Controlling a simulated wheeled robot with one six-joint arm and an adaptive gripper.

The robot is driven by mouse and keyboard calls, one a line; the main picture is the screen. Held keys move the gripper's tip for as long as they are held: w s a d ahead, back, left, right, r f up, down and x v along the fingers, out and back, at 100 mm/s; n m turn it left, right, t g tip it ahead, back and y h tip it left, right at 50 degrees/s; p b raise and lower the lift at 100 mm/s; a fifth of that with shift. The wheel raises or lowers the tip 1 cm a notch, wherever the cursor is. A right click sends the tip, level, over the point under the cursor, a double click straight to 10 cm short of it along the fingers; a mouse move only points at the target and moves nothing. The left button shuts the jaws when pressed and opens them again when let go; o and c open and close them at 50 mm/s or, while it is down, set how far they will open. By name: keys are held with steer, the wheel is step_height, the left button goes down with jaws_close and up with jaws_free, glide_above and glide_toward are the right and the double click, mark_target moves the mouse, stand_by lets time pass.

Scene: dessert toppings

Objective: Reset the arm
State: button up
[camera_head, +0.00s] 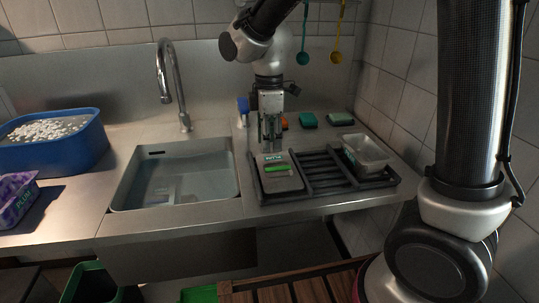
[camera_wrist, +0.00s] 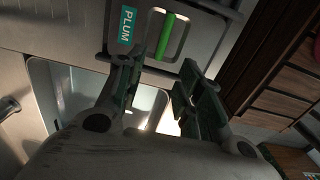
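My gripper (camera_head: 271,138) hangs fingers-down above the left part of the black drying rack, beside the sink. In the wrist view, the two fingers of my gripper (camera_wrist: 158,78) stand apart with nothing held between them. A grey container labelled PLUM (camera_head: 278,183), with a green bar, lies on the left part of the rack just below and in front of the fingers. Its PLUM label (camera_wrist: 125,27) and green bar show at the top of the wrist view. Whether the fingertips touch it cannot be told.
The black rack (camera_head: 322,172) also bears a grey tub (camera_head: 367,154) at right. The sink (camera_head: 175,180) and its faucet (camera_head: 172,85) are to the left. A blue bin (camera_head: 60,153) of white pieces and a purple container (camera_head: 16,201) stand far left. Several sponges (camera_head: 308,120) lie behind the rack.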

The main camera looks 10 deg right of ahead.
step_height(320, 180, up, 4)
steer(key=s+d+r+m+t, duration=0.2)
steer(key=s+d+r+m, duration=0.1)
steer(key=s+d+m, duration=0.6)
steer(key=s+d+r+m+t, duration=0.2)
steer(key=s+d+m, duration=0.7)
steer(key=d, duration=0.5)
steer(key=shift+s+d+r, duration=0.4)
steer(key=shift+s+r, duration=0.15)
steer(key=shift+r, duration=0.15)
